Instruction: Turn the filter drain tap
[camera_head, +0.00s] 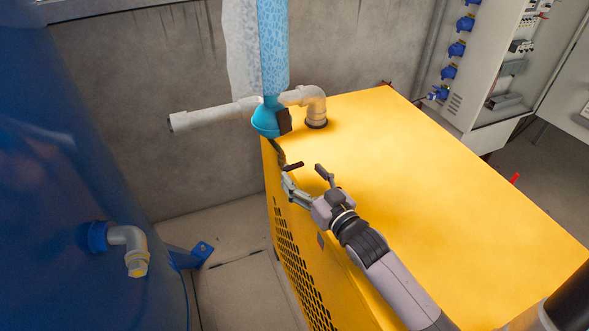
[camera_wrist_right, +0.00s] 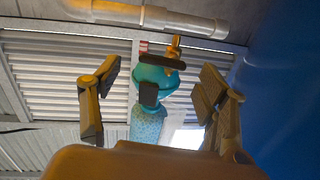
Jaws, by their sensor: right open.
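The filter is a tall blue cylinder (camera_head: 272,50) with a turquoise bowl (camera_head: 266,117) at its lower end, above the yellow cabinet's edge. Its drain tap hangs below the bowl, with a dark handle (camera_head: 293,166). In the right wrist view the bowl (camera_wrist_right: 155,78) shows with the dark handle (camera_wrist_right: 162,62) across it and a brass-coloured tap body (camera_wrist_right: 175,46). My right gripper (camera_head: 307,178) is open and empty, its fingers just short of the handle in the head view. In the wrist view the handle lies between the two spread fingers (camera_wrist_right: 158,95), seemingly beyond their tips. My left gripper is not in view.
The yellow cabinet (camera_head: 430,180) lies under my right arm. Grey pipes (camera_head: 215,114) join the filter on both sides. A large blue tank (camera_head: 60,200) with an elbow outlet (camera_head: 130,245) stands at left. An open electrical box (camera_head: 490,70) hangs at the back right.

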